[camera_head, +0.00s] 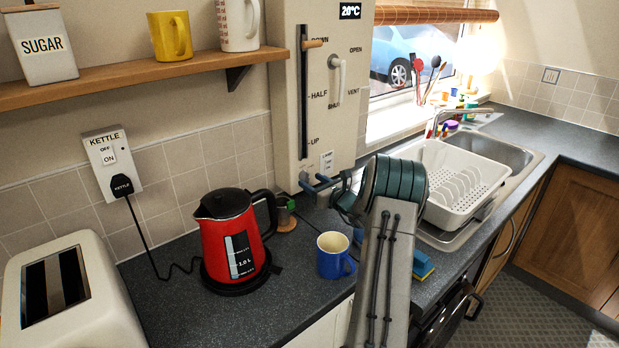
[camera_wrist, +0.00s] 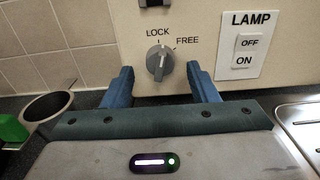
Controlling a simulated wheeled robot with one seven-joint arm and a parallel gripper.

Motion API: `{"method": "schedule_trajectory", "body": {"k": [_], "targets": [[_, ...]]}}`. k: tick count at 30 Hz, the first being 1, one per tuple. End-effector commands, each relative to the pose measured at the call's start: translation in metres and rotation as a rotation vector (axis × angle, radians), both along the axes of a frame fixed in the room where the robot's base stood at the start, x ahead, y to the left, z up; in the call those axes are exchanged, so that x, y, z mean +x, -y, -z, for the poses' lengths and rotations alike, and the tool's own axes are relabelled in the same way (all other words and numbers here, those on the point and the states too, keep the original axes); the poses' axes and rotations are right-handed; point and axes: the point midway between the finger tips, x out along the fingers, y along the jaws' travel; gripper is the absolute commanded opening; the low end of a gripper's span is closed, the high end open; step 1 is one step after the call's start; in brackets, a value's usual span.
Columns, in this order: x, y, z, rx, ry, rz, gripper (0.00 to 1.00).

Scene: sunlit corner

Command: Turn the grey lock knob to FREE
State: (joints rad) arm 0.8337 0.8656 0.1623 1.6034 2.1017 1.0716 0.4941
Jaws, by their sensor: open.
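The grey lock knob (camera_wrist: 160,63) is on the cream panel (camera_wrist: 205,12) in the wrist view, with LOCK printed above it and FREE to its upper right. Its ridge stands nearly upright, with its upper end toward LOCK. My gripper (camera_wrist: 160,69) is open, with one blue finger on each side of the knob and a visible gap to it on both sides in the picture. I cannot tell whether the fingertips reach the panel. In the head view, my gripper (camera_head: 315,183) is at the panel's lower edge, and I cannot make out the knob there.
The LAMP switch (camera_wrist: 247,46) is right of the knob. A red kettle (camera_head: 233,240) and a blue mug (camera_head: 335,256) stand on the counter left of my arm. A white dish rack (camera_head: 446,208) is to the right. A small dark-rimmed round thing (camera_wrist: 47,105) is left of my gripper.

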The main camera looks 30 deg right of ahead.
Motion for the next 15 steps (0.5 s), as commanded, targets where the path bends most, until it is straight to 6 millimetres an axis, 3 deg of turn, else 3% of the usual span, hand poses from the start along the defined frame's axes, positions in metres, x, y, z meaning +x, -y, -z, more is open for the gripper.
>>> {"method": "schedule_trajectory", "body": {"k": [6, 15], "targets": [[0.019, -0.002, -0.001, 0.001, 0.001, 0.000, 0.53], [0.021, -0.003, 0.000, 0.001, 0.000, 0.001, 0.53]]}}
